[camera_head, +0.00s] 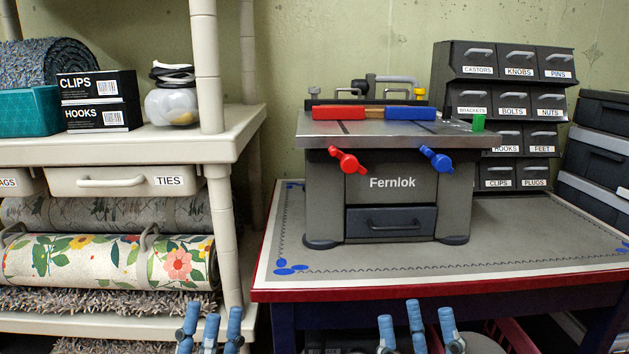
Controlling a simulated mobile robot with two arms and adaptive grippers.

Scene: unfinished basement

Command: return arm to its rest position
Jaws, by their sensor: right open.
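My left gripper (210,328) shows at the bottom edge, left of centre, in front of the shelf unit's lower right corner. Its blue fingers point up and stand apart, with nothing between them. My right gripper (417,325) shows at the bottom edge, right of centre, below and in front of the table's front edge. Its blue fingers are spread apart and empty. Neither gripper touches anything that I can see. The rest of both arms is out of view below.
A red-edged table (480,287) bears a grey Fernlok machine (392,215) with red and blue levers. A labelled drawer cabinet (512,107) and dark cases (600,150) stand behind and right. A beige shelf unit (215,150) holds boxes and rolled rugs at left. The table's front right is clear.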

